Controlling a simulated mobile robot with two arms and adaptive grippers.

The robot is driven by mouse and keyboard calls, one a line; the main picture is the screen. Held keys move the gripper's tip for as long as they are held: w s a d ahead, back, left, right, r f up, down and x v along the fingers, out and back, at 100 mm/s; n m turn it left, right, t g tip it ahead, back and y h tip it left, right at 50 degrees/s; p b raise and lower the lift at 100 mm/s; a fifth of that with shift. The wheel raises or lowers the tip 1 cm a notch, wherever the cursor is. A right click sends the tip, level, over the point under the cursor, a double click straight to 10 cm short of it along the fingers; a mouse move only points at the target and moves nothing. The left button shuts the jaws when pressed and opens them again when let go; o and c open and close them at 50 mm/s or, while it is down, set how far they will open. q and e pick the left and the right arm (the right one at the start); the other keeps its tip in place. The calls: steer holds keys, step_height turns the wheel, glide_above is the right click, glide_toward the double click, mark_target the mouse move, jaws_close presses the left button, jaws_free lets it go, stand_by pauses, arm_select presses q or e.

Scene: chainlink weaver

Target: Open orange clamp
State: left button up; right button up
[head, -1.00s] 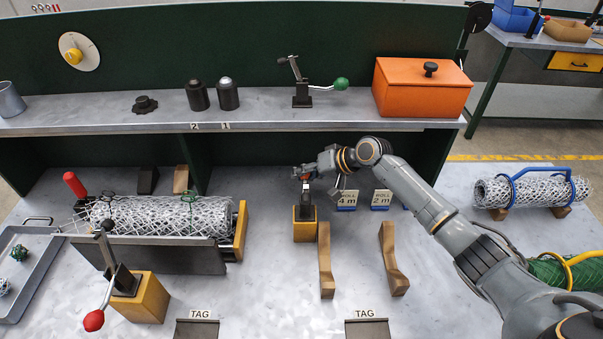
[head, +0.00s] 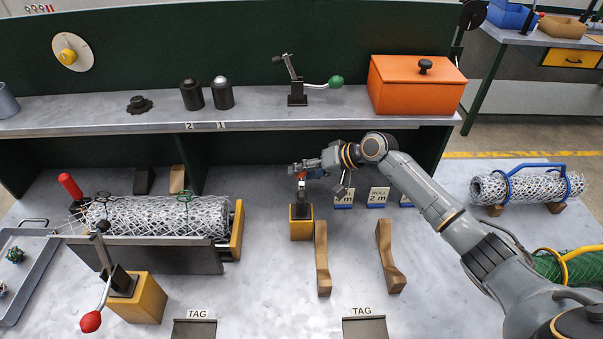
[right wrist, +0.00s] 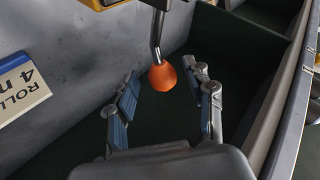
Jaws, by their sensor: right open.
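The orange clamp (head: 301,208) stands on a small yellow block (head: 301,230) in the middle of the bench in the head view. In the right wrist view its orange knob (right wrist: 162,77) hangs at the end of a metal lever (right wrist: 157,35). My right gripper (head: 303,172) is at the top of the clamp in the head view. In the right wrist view the gripper (right wrist: 165,98) is open, with one finger on each side of the knob and visible gaps between. In the head view the arm and gripper partly hide the handle. My left gripper is not in view.
A clamp with a red knob (head: 91,321) stands front left beside a mesh roll (head: 155,217). A shelf (head: 250,115) overhangs the bench behind.

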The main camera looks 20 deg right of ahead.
steer(key=v, duration=1)
steer(key=shift+s+d, duration=0.2)
steer(key=shift+d, duration=0.05)
